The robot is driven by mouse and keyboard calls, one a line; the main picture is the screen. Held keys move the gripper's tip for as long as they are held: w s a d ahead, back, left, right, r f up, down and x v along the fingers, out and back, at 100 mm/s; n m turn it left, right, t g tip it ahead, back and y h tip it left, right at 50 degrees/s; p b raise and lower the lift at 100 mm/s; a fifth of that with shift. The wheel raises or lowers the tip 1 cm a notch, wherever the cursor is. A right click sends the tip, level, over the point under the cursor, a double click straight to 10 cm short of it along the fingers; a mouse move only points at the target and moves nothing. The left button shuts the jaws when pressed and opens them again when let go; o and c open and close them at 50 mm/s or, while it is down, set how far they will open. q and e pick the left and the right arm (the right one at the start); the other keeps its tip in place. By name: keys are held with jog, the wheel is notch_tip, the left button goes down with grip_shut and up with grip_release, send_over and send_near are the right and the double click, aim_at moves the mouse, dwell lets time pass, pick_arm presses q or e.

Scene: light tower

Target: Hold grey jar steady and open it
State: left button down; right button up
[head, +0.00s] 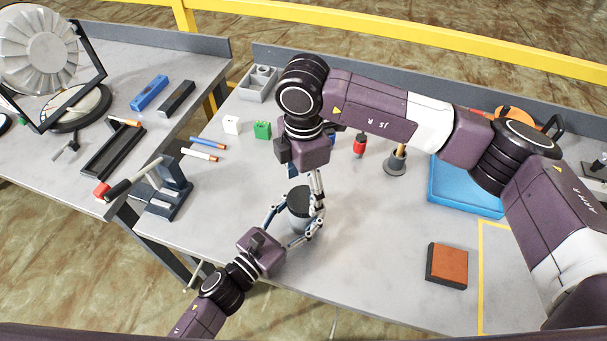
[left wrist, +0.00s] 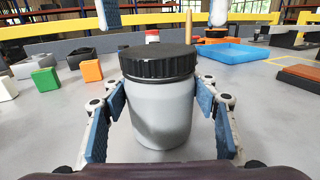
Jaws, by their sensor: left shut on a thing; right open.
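The grey jar (left wrist: 161,115) stands upright on the table, with a black ribbed lid (left wrist: 159,62) on top. In the head view the jar (head: 297,222) is partly hidden by my grippers, and its dark lid (head: 299,196) shows between them. My left gripper (head: 297,226) is shut on the jar's body from the front, with a blue-padded finger on each side in the left wrist view (left wrist: 163,115). My right gripper (head: 309,201) reaches down from above, open at the lid. Its fingertips also show at the top of the left wrist view, beyond and above the lid.
A white block (head: 232,125), a green block (head: 262,130) and a grey compartment box (head: 258,84) stand back left. A red object (head: 359,145), a blue tray (head: 462,192) and an orange-topped block (head: 446,267) are to the right. Table around the jar's front right is clear.

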aim_at(304, 201)
pick_arm(q)
jog(key=shift+r, duration=0.1)
pick_arm(e)
jog(key=shift+f, duration=1.45)
jog(key=shift+c, duration=0.3)
